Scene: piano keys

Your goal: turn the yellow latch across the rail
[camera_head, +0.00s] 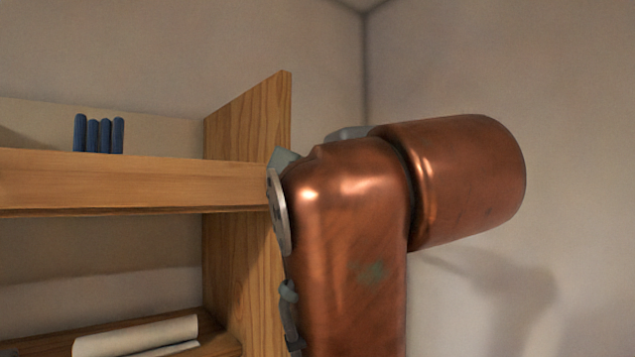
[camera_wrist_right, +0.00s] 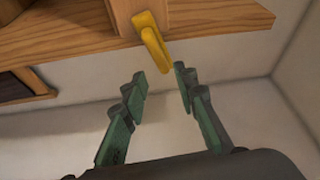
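The yellow latch (camera_wrist_right: 154,42) shows in the right wrist view, at the top centre, against a wooden post or block at the edge of a wooden board. It looks like a short bar with its long side pointing down toward my gripper. My right gripper (camera_wrist_right: 160,79) is open and empty. Its two green-grey fingers are spread, with the tips just short of the latch's lower end, one toward each side. The latch and my right gripper are not visible in the head view, where my copper arm covers the middle. My left gripper is in neither view.
The head view shows a wooden shelf board (camera_head: 120,184) with several blue upright cylinders (camera_head: 99,135), and a wooden side panel (camera_head: 237,250). A white roll (camera_head: 137,336) lies on a lower shelf. A dark box (camera_wrist_right: 22,85) sits left in the wrist view. Plain walls stand behind.

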